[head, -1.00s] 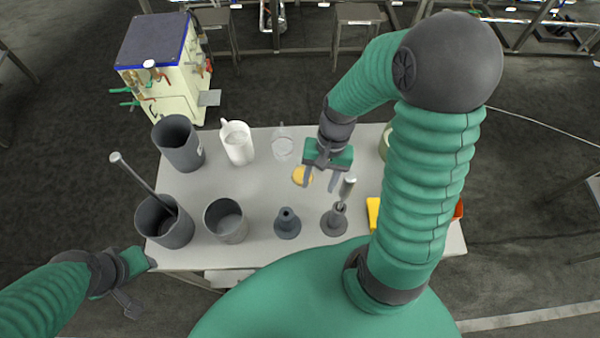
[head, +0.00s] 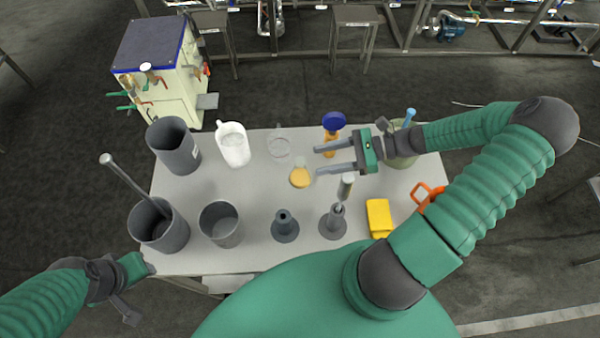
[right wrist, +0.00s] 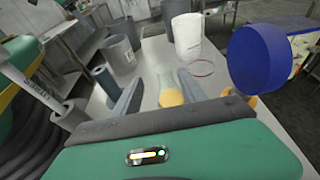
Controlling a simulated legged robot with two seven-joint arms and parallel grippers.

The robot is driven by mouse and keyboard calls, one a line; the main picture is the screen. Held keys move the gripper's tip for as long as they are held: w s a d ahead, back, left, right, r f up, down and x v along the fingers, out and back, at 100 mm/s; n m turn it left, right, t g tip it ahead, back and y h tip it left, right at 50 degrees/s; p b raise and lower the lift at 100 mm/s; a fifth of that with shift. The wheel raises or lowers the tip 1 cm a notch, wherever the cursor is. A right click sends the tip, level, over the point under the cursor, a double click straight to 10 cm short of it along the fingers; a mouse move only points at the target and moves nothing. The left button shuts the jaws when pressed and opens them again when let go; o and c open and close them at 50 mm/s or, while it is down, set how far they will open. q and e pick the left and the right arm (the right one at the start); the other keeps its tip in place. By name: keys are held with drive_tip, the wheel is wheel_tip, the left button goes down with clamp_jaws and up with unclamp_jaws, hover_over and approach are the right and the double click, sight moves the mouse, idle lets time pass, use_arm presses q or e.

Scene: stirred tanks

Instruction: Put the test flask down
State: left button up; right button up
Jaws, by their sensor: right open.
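The test flask (head: 300,176), clear glass with amber liquid in its round bottom, stands upright on the grey table (head: 262,185). My right gripper (head: 318,161) is open and empty, its two fingers pointing left, with the tips just right of the flask. In the right wrist view the flask (right wrist: 170,96) shows ahead, between the lines of the two fingers; no contact is visible. My left gripper (head: 128,295) hangs off the table's front left corner, and its jaw is not clear.
A blue-capped bottle (head: 333,130) of orange liquid stands close behind the right fingers. A metal-topped stand (head: 333,222) and another dark stand (head: 285,226) are in front. A white jug (head: 233,145), a glass beaker (head: 279,146) and grey beakers (head: 222,224) stand left. A yellow block (head: 378,217) lies right.

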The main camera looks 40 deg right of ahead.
sight(296, 163)
drive_tip(key=x, duration=1)
drive_tip(key=shift+w+d+f+p, duration=0.2)
drive_tip(key=shift+w+d+p, duration=0.05)
drive_tip(key=shift+w+p, duration=0.1)
drive_tip(key=shift+s, duration=0.1)
clamp_jaws()
idle(0.6)
